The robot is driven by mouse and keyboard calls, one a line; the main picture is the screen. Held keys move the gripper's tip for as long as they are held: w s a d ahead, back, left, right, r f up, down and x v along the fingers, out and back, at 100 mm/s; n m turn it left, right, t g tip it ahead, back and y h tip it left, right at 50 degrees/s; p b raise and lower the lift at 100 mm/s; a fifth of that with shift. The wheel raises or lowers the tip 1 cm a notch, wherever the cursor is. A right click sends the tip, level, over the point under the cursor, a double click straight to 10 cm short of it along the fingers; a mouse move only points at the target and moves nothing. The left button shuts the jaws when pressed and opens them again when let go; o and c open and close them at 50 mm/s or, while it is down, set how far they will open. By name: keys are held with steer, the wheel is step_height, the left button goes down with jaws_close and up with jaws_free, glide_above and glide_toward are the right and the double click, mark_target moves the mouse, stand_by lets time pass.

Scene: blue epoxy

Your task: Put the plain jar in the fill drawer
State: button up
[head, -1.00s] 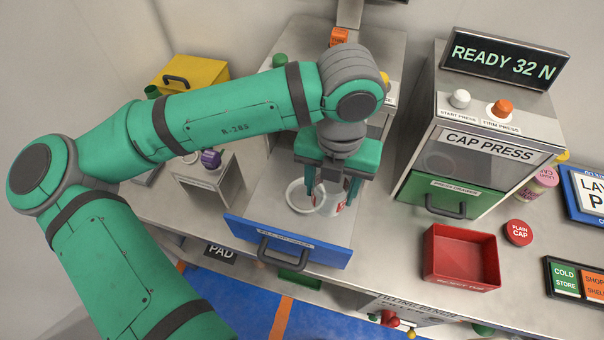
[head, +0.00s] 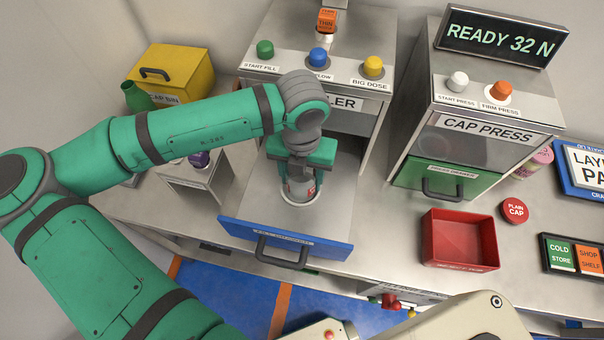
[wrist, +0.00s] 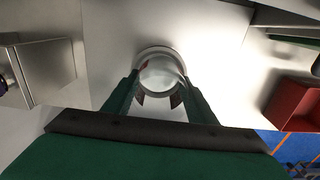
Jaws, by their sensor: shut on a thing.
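The jar (head: 303,188), grey-white with a red mark on its side, stands upright in the open blue-fronted fill drawer (head: 285,240), under the filler. It appears to sit within the pale ring (head: 298,201) on the drawer floor; whether its base touches the floor is hard to tell. My gripper (head: 300,180) points down and is shut on the jar. In the wrist view the jar (wrist: 160,75) is between the two fingers, with the ring around it.
The filler (head: 350,104) with its buttons stands behind the drawer. The cap press (head: 478,135) with a green drawer (head: 445,185) is to the right. A yellow cap bin (head: 178,75) is back left.

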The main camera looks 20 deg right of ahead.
steer(key=shift+a+f, duration=0.15)
steer(key=o, duration=1)
steer(key=shift+o, duration=0.2)
step_height(320, 180, up, 12)
stand_by(0.5)
